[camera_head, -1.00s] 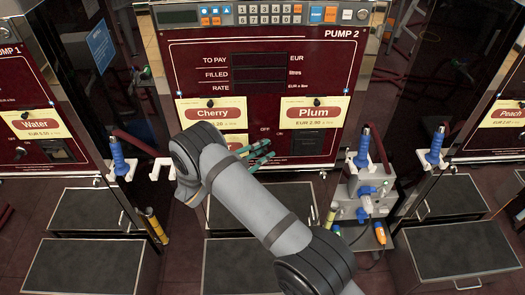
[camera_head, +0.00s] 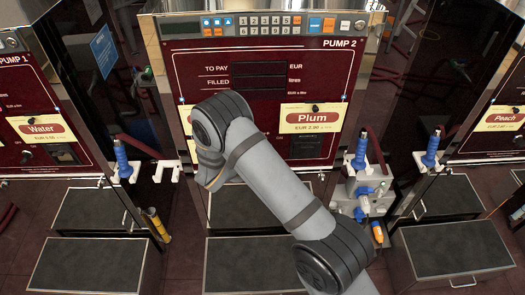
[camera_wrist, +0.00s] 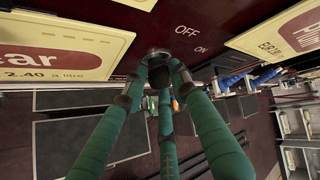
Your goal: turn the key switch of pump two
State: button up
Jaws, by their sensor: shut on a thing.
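Pump two (camera_head: 340,85) is the dark red panel in the middle of the head view, marked PUMP 2. In the wrist view, its key switch (camera_wrist: 158,53) is a round metal fitting beside the OFF and ON labels (camera_wrist: 190,38). My gripper (camera_wrist: 158,76) has green fingers, and their tips are closed around the switch's dark lower part. The fingers hide much of that part, so I cannot tell its turn position. In the head view, my arm hides both the gripper and the switch.
A Plum card (camera_head: 312,118) is on the panel right of my arm. A keypad (camera_head: 268,25) runs along the pump's top. A blue-handled nozzle (camera_head: 361,150) stands at its right edge. Dark step boxes (camera_head: 245,265) stand below. Pump one is left; a Peach pump is right.

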jog(key=m+y+b, duration=0.1)
jog(key=d+y+b, duration=0.1)
jog(key=shift+w+f+m+g+y+b, duration=0.1)
jog(key=shift+m+g+y+b, duration=0.2)
jog(key=shift+m+g+b, duration=0.1)
jog(key=m+y+b, duration=0.1)
jog(key=y+b, duration=0.1)
jog(key=b, duration=0.1)
jog(key=shift+d+b, duration=0.1)
jog(key=shift+b, duration=0.3)
jog(key=o, duration=1.1)
jog(key=shift+o, duration=0.2)
jog(key=v, duration=1.2)
jog(key=shift+r, duration=0.25)
